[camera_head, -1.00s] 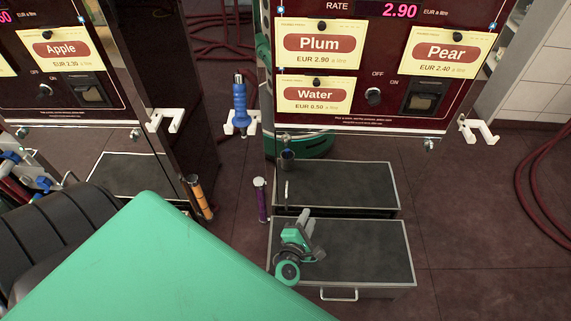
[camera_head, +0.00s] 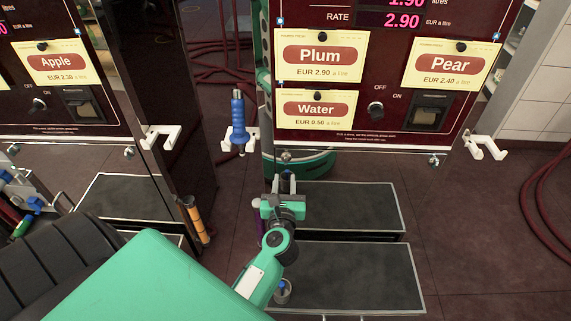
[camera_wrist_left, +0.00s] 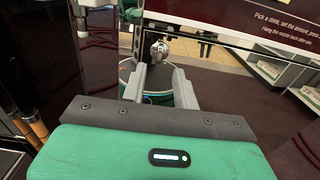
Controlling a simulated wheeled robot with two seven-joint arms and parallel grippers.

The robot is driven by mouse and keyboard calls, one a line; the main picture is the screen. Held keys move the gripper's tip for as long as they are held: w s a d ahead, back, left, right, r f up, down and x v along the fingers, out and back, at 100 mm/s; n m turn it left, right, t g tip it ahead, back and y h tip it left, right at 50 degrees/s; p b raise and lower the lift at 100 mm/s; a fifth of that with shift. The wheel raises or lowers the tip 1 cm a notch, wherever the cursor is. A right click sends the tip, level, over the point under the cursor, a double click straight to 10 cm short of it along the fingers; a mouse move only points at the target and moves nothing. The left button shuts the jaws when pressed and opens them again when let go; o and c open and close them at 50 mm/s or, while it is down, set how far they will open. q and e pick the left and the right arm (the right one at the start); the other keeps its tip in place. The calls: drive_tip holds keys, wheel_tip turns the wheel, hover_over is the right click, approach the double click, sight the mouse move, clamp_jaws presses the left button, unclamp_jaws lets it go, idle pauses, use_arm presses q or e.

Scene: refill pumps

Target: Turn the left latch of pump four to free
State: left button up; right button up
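The pump (camera_head: 390,30) on the right carries Plum, Pear and Water signs; I see no pump number on it. Its left latch (camera_head: 286,156) is a small silver knob under the panel's lower left corner. In the left wrist view the latch (camera_wrist_left: 160,50) shows just beyond and between the fingertips. My left gripper (camera_head: 285,181) is open and empty just below the latch, pointing at it. Its two fingers (camera_wrist_left: 159,75) stand apart in the left wrist view. Whether they touch the latch I cannot tell. My right gripper is not in view.
A second latch (camera_head: 434,160) hangs under the panel's right end. White nozzle holders (camera_head: 484,147) flank the pump, and a blue nozzle (camera_head: 238,120) hangs at its left. An orange handle (camera_head: 195,219) stands lower left.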

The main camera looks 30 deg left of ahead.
sight(286, 162)
use_arm(q)
drive_tip(key=x, duration=0.6)
drive_tip(key=shift+w+a, duration=0.15)
drive_tip(key=shift+w, duration=0.2)
clamp_jaws()
